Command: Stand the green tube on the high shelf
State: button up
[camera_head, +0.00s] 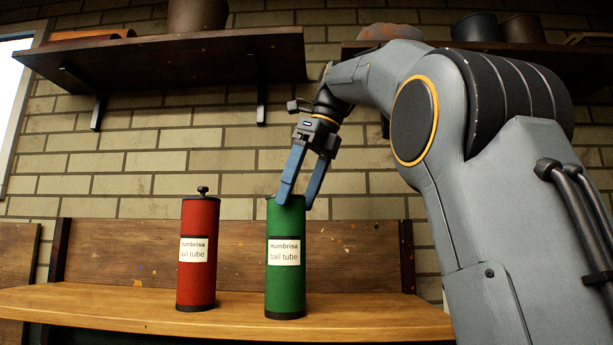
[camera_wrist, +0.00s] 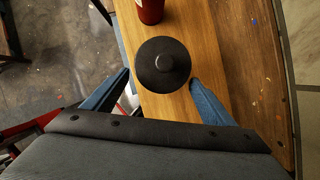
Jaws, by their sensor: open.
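The green tube (camera_head: 286,279) stands upright on the wooden bench, with a white label reading "Mumbrisa ball tube". In the wrist view its dark round cap (camera_wrist: 163,64) with a small knob shows from above. My gripper (camera_head: 299,203) points down at the top of the green tube, its blue fingers open on either side of the cap. In the wrist view the right fingertip is close to the cap's edge, and the left one is farther off. The high shelf (camera_head: 164,62) is on the brick wall at upper left.
A red tube (camera_head: 197,277) with a knobbed cap stands upright left of the green one; part of it shows in the wrist view (camera_wrist: 150,10). A brown pot (camera_head: 197,16) sits on the high shelf. Dark pots (camera_head: 476,27) stand on another shelf behind my arm. The bench (camera_head: 120,305) is clear at left.

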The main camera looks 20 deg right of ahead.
jog(key=shift+p+v, duration=0.4)
jog(key=shift+v, duration=2.1)
